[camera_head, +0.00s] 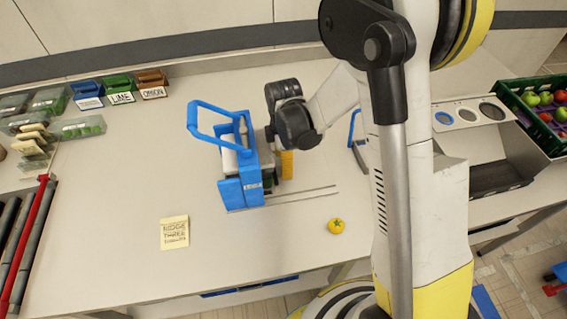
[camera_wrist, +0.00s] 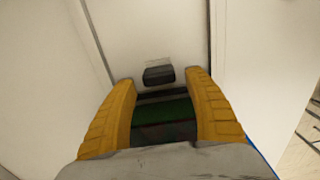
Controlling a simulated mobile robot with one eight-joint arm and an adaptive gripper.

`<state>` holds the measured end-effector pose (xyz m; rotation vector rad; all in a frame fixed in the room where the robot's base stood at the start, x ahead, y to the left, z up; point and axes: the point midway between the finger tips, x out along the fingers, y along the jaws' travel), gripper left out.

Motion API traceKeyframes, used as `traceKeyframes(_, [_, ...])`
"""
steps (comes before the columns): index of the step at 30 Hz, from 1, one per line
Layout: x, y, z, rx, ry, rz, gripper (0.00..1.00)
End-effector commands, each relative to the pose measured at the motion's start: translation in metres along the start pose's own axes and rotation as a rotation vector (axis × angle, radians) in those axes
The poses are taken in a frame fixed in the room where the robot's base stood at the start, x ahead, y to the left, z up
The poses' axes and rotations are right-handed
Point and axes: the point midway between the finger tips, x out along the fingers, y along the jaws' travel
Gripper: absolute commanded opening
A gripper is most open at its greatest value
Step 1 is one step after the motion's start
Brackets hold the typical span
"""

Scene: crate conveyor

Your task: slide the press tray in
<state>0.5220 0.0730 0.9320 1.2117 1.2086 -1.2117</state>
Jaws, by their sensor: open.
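The blue press (camera_head: 241,190) stands on the table left of my arm, with its looped blue lever handle (camera_head: 205,117) raised. A dark part with some green, which looks like the press tray (camera_head: 266,171), shows at the press's right side, partly hidden by my gripper. My gripper (camera_head: 286,164) is beside the press's right side, its yellow fingers pointing down. In the wrist view, its two yellow fingers (camera_wrist: 165,105) are spread on either side of a dark tray (camera_wrist: 165,112) with a green inside. I cannot tell whether they touch it. A small black block (camera_wrist: 158,75) lies beyond the fingertips.
Two thin rails (camera_head: 305,194) run right from the press along the table. A yellow tomato (camera_head: 336,226) lies in front of them. A paper note (camera_head: 174,232) lies front left. Labelled bins (camera_head: 121,92) stand at the back left, a green produce crate (camera_head: 525,115) at right.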

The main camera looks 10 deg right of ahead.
Motion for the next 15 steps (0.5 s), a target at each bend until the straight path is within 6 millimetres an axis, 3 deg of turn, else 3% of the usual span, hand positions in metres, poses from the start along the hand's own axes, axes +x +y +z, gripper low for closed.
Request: traceKeyframes(15, [-0.099, -0.001, 0.000, -0.001, 0.001, 0.000, 0.61])
